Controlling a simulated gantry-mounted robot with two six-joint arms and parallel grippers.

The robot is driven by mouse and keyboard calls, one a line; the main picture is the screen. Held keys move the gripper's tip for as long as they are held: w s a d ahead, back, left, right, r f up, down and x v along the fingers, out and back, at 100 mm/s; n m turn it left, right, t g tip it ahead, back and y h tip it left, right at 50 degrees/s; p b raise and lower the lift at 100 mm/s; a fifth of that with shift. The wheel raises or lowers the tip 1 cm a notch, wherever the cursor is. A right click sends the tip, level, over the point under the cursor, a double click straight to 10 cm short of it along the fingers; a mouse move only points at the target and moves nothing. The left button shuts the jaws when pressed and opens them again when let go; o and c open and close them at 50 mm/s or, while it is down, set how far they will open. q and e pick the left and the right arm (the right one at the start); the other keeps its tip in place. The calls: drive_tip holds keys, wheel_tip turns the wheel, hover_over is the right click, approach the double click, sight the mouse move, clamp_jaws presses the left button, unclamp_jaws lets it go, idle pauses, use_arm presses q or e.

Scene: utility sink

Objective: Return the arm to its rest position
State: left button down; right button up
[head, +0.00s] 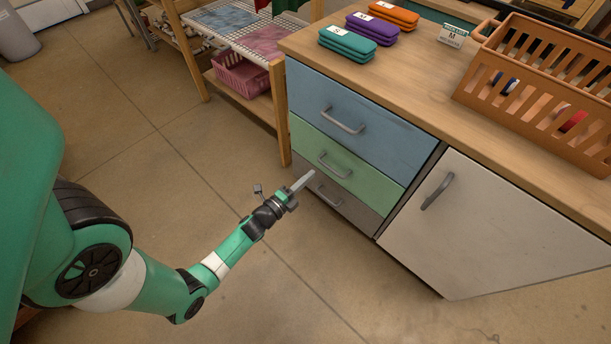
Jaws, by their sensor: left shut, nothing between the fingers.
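My left gripper (302,182) is in the head view, at the end of my green arm that comes in from the left. It is shut and empty. Its fingers point up and to the right, over the floor in front of the drawers, and overlap the left edge of the grey bottom drawer (345,208) in the picture. I cannot tell whether they touch it. My right gripper is not in view.
A cabinet has a blue drawer (365,112), a green drawer (347,163) and a white door (480,225), all closed. The countertop (410,84) bears folded teal (347,42), purple (374,28) and orange (393,14) stacks and an orange basket (540,85). A wooden rack (277,110) stands left. Floor is clear.

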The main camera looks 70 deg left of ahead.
use_arm(q)
drive_tip(key=shift+s+d, duration=0.2)
drive_tip(key=shift+s, duration=0.05)
